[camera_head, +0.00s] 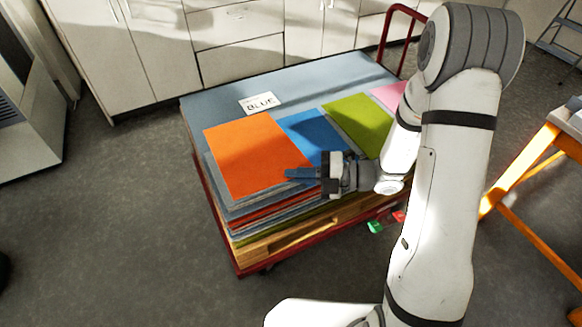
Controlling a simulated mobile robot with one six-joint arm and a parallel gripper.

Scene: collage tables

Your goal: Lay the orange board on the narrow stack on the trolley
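The orange board (257,152) lies flat, or very nearly so, on top of the stack of boards (262,218) at the front left of the trolley (252,267). The stack shows grey, red and green edges under it. My gripper (290,173) points left at the board's right edge, near its front right corner. One bluish finger shows over the corner. The other finger is hidden, so I cannot tell whether the gripper is shut on the board. I also cannot tell whether the board rests fully on the stack.
A blue board (312,136), a green board (359,122) and a pink board (390,94) lie to the right. A card reading BLUE (261,103) lies on the blue-grey surface behind. A red handle (399,22) rises at the back right. An orange-legged table (520,180) stands right.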

